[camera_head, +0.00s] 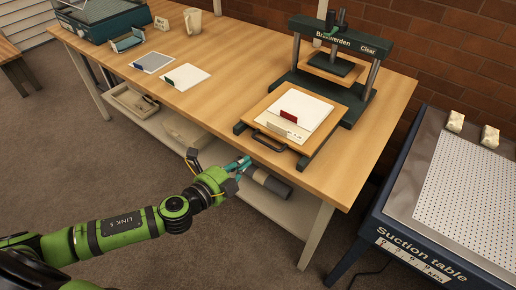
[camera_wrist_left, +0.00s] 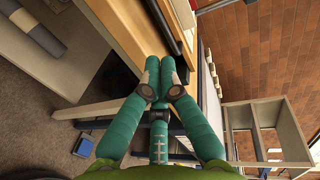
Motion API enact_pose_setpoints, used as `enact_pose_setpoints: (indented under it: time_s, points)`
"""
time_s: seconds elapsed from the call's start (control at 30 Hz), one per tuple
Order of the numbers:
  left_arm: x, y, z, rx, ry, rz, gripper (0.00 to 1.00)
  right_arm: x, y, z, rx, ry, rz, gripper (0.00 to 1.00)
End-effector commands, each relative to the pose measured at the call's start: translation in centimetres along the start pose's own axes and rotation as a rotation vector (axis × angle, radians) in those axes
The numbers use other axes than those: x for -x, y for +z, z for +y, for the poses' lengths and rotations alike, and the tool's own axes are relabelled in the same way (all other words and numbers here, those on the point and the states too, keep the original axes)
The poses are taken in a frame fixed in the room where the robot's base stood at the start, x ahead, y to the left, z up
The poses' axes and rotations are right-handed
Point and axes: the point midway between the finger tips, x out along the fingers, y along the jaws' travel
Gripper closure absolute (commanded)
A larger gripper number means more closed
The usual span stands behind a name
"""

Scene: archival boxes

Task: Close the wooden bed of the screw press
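The screw press (camera_head: 370,45) stands at the back right of the wooden table. Its wooden bed (camera_head: 256,124) is slid out toward the front, clear of the upper frame. A white folder (camera_head: 312,110) with a dark red label lies on the bed. A dark handle (camera_head: 268,141) is on the bed's front edge. My left gripper (camera_head: 243,163) is in front of the table edge, below and left of the handle, apart from it. In the left wrist view its teal fingers (camera_wrist_left: 160,75) are drawn together with nothing visible between them. My right gripper is not in view.
The table's front edge (camera_head: 190,125) lies close to my left gripper. A grey roll (camera_head: 268,182) lies on the shelf below. A suction table (camera_head: 440,215) stands at the right.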

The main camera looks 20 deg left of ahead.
Motion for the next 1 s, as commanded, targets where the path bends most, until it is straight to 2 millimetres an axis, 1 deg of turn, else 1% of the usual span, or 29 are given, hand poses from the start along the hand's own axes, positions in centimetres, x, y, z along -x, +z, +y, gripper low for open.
enact_pose_setpoints:
  time_s: [0.03, 0.2, 0.3, 0.4, 0.53, 0.87, 1.0]
  points:
    - [-1.1, 0.0, -0.4, 0.001, -0.004, 0.000, 1.00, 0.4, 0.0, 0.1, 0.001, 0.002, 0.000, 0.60]
    - [-4.2, 0.0, -0.3, 0.001, -0.003, 0.000, 1.00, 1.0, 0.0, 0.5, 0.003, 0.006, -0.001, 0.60]
    - [-5.5, 0.0, -0.2, 0.000, -0.002, 0.000, 1.00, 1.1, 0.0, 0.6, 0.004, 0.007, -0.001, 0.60]
    - [-6.4, -0.1, -0.1, 0.000, -0.002, 0.001, 1.00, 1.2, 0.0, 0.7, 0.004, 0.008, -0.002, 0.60]
    - [-6.9, 0.0, -0.1, 0.000, -0.001, 0.001, 1.00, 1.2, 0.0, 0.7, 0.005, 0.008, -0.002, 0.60]
    - [-6.9, 0.0, 0.0, 0.001, 0.000, 0.001, 1.00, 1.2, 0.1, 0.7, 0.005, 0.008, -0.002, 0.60]
    - [-7.3, 0.0, -0.1, 0.001, -0.001, 0.000, 1.00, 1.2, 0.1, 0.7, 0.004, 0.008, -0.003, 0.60]
